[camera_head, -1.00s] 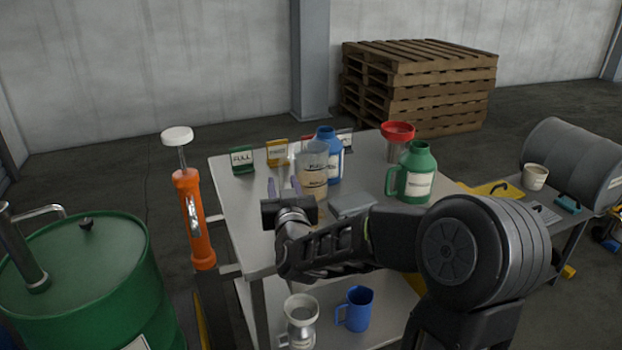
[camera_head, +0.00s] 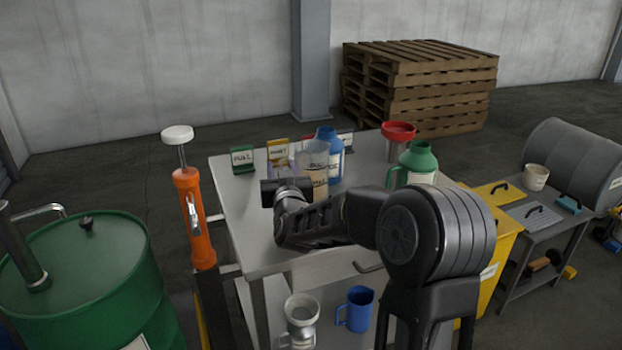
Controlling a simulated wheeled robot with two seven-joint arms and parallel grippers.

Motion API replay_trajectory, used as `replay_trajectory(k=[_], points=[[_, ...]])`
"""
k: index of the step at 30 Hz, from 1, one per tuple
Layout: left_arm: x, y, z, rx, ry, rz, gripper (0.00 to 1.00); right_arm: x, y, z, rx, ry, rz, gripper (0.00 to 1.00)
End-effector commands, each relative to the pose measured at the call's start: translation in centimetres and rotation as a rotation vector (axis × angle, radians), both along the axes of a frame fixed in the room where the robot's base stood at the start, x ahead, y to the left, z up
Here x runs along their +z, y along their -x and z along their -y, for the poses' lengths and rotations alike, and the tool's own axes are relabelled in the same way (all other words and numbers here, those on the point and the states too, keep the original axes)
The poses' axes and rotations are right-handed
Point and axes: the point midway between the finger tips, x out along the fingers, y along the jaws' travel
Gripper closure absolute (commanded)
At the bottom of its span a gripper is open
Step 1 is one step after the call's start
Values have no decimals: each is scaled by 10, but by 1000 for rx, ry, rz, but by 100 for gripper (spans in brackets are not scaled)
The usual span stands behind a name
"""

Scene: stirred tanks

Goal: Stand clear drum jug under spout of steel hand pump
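The clear drum jug (camera_head: 318,163), see-through with dark markings, stands upright on the grey table top. My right gripper (camera_head: 282,165) is just left of the jug in the picture, with its dark body nearer to me. Its pale fingers stand apart and seem empty, though they are small and partly hidden; contact with the jug cannot be told. The steel hand pump (camera_head: 24,245) rises from the green drum (camera_head: 95,265) at the left. Its bent spout (camera_head: 38,211) points right over the drum top. My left gripper is out of view.
A blue bottle (camera_head: 328,145) stands behind the jug; a green jug (camera_head: 415,160) and red funnel (camera_head: 398,129) are to its right. Small label cards line the back edge. An orange hand pump (camera_head: 193,220) stands between drum and table (camera_head: 240,225).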

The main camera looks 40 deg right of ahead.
Motion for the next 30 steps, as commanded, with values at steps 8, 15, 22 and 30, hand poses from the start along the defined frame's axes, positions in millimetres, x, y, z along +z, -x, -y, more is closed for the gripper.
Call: replay_trajectory(k=[8, 15, 22, 30], points=[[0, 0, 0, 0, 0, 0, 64, 0, -6, 4, 0, 1, 1, 65], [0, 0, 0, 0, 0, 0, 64, 0, -6, 3, 0, 1, 1, 65], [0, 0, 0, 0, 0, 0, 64, 0, -6, 3, 0, 1, 1, 70], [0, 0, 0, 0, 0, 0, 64, 0, -6, 3, 0, 1, 1, 92]])
